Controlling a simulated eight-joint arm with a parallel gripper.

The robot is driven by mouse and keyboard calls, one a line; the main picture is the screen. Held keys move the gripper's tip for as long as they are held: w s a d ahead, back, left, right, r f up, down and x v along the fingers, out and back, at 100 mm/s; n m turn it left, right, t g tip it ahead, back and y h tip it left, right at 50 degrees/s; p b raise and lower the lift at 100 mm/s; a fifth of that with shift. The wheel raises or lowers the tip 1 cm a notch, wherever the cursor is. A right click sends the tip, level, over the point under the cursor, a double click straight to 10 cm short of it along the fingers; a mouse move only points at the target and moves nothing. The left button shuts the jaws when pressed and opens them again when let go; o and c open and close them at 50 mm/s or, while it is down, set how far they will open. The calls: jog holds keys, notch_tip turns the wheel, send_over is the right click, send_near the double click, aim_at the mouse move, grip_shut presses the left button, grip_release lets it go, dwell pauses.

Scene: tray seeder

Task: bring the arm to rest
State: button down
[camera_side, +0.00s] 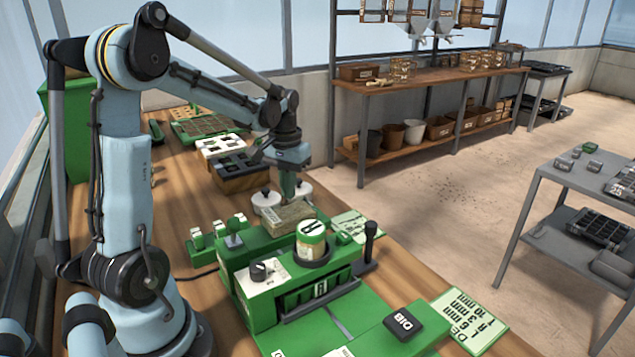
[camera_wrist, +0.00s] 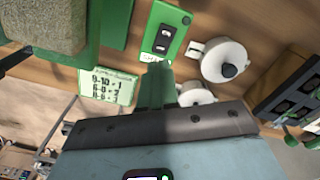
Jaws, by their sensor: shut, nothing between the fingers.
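My gripper (camera_side: 290,188) hangs from my arm over the middle of the bench, pointing down. It is shut and empty. In the wrist view its green fingers (camera_wrist: 155,86) are together, with nothing between them. The green seeder machine (camera_side: 245,300) stands in front of it, with a grey-brown block (camera_side: 287,217) at its back and a jar with a pale lid (camera_side: 311,229) on top. The block also shows at the upper left of the wrist view (camera_wrist: 45,24). The gripper appears just behind the block; I cannot tell the exact gap.
Two white round lidded pots (camera_wrist: 225,62) (camera_wrist: 196,94) stand close to the gripper. A printed card (camera_wrist: 107,86) and a small green box (camera_wrist: 166,30) lie nearby. A black upright handle (camera_side: 370,240) rises at the machine's right. Trays (camera_side: 207,127) lie farther back on the bench.

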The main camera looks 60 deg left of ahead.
jog(key=shift+s+a+r, duration=0.1)
jog(key=shift+a+r, duration=1.1)
jog(key=shift+r, duration=0.25)
